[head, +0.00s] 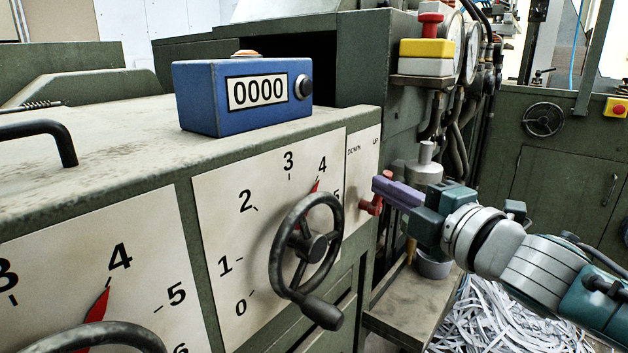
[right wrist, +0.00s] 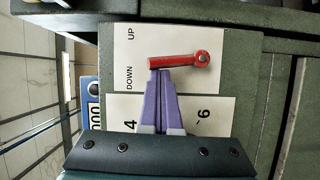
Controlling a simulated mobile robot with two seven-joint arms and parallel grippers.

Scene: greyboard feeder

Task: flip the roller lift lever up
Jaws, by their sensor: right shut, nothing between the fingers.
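The roller lift lever is a red lever (head: 371,206) on a white plate marked DOWN and UP, right of the big dial in the head view. In the right wrist view the lever (right wrist: 180,61) lies across the picture, its round pivot at right and its free end pointing left, between the two words. My right gripper (head: 384,188) has purple fingers and is at the lever, hiding part of it. In the right wrist view the shut fingertips (right wrist: 160,73) are right beside the lever's DOWN side, near its free end; contact is not certain. My left gripper is not in view.
A black handwheel (head: 307,246) with a knob sticks out left of the lever. A blue counter (head: 243,96) reading 0000 sits on the cabinet top. A yellow box with a red button (head: 430,47) is above. Paper shreds (head: 490,318) lie below my right arm.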

